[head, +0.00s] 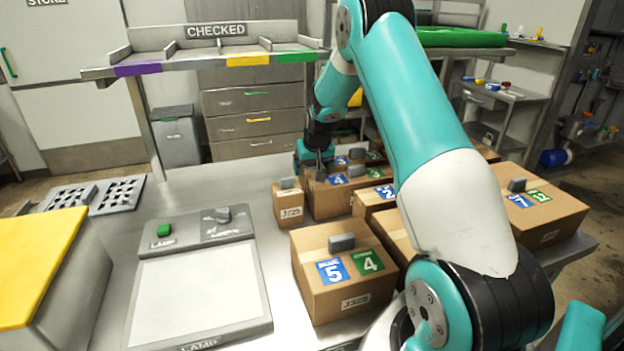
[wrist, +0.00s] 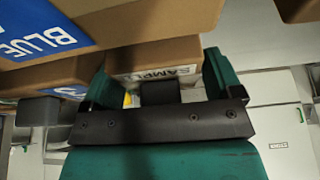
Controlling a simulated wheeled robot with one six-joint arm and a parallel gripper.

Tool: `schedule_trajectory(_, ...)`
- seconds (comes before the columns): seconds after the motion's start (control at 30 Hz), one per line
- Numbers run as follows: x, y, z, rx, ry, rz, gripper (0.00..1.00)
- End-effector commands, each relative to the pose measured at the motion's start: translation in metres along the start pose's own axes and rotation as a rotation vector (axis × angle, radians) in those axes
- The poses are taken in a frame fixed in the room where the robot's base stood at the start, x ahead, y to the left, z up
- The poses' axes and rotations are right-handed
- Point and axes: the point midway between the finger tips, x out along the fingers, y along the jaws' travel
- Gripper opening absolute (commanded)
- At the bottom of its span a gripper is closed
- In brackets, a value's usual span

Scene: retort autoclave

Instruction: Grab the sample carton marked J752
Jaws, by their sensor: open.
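My gripper (head: 315,158) is open, low over the back of the carton group, partly hidden by my arm. In the wrist view, the open fingers (wrist: 160,76) stand either side of a dark grey knob (wrist: 160,92) on a carton with a label reading SAMPL (wrist: 178,71); I cannot tell whether they touch it. That carton's code is not readable. In the head view, a small carton (head: 289,203) with a grey knob stands left of the group; its label seems to read J725. I cannot make out J752 on any carton.
A larger carton (head: 342,285) with blue 5 and green 4 stands in front. Another carton (head: 538,222) is at the right. A carton with BLUE lettering (wrist: 115,18) is close to my gripper. A lamp panel (head: 200,290) lies left. The CHECKED shelf (head: 215,52) is behind.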

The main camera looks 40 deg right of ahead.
Motion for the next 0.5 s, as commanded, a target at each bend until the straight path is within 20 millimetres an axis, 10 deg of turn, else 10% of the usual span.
schedule_trajectory(0.23, -0.0003, 0.0001, 0.0001, 0.000, 0.000, 0.000, 0.46)
schedule_trajectory(0.5, -0.0012, 0.0000, -0.0005, 0.000, 0.001, 0.000, 0.46)
